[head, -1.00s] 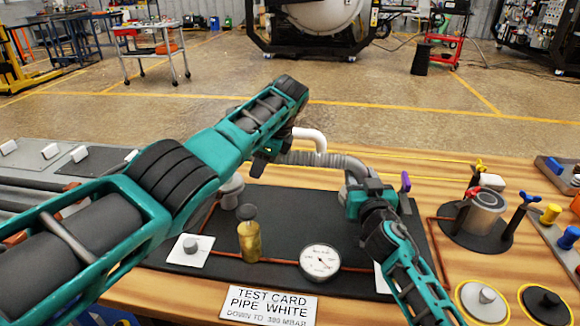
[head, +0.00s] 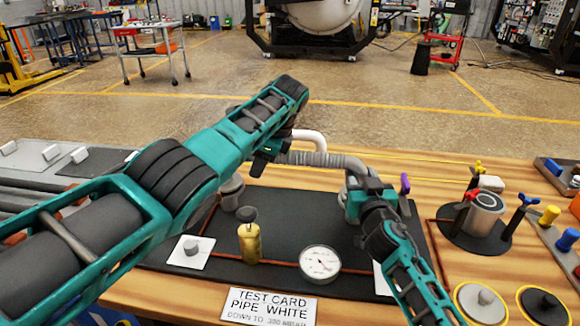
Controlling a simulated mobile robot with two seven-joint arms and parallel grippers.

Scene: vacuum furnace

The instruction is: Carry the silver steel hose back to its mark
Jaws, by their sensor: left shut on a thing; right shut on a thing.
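The silver steel hose (head: 322,159) is a ribbed grey tube that runs across the back of the black mat (head: 290,215), from my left gripper to my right gripper, and bends down at its right end. My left gripper (head: 264,162) is shut on its left end; the arm hides most of that grip. My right gripper (head: 357,200) is shut at its right end, beside a grey metal fitting (head: 352,182). A white pipe (head: 315,138) curves just behind the hose.
A brass cylinder (head: 250,243), a dial gauge (head: 320,262) and a white card (head: 268,306) reading "TEST CARD PIPE WHITE" are in front. A metal pot (head: 484,213) with clamps stands right. A purple-handled part (head: 405,184) is next to my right gripper. Trays lie at left.

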